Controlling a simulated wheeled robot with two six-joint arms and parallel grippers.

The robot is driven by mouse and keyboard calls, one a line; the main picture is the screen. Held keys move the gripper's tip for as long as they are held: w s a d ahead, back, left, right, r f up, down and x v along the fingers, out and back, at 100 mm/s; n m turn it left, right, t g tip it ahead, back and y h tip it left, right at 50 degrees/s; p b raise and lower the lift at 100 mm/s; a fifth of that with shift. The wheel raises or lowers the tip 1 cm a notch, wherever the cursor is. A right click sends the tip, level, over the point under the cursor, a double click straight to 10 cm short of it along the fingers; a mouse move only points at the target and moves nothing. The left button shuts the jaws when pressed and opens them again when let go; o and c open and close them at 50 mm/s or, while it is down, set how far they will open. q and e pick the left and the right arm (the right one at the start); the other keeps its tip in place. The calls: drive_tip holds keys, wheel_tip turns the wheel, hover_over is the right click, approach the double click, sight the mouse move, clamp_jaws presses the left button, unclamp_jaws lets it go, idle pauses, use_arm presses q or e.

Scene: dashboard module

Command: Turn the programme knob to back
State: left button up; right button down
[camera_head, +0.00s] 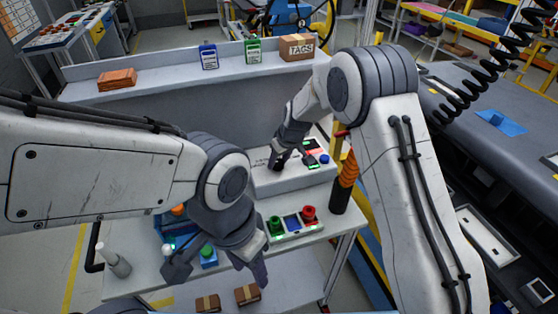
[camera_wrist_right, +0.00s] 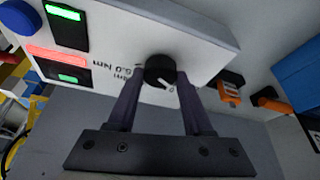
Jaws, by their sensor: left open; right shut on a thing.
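The programme knob (camera_wrist_right: 160,70) is a round black knob with a white pointer mark on the pale dashboard module (camera_wrist_right: 205,35). Printed text beside it appears upside down in the right wrist view. My right gripper (camera_wrist_right: 160,88) is shut on the knob, one finger on each side. In the head view the right gripper (camera_head: 279,163) reaches down to the module (camera_head: 300,178) and largely hides the knob. My left gripper (camera_head: 216,274) is open and empty, above the front of the bench, its fingers wide apart.
A control box (camera_head: 291,223) with green and red buttons stands in front of the module. An orange-handled tool (camera_head: 348,170) stands to its right. Brown boxes (camera_head: 247,294) lie below the left gripper. A TAGS box (camera_head: 297,47) sits on the back shelf.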

drive_tip(key=shift+c, duration=1.5)
unclamp_jaws()
drive_tip(key=b+v, duration=0.2)
drive_tip(key=v, duration=0.8)
drive_tip(key=shift+s+r, duration=0.15)
drive_tip(key=shift+r, duration=0.05)
drive_tip(key=shift+d, duration=0.15)
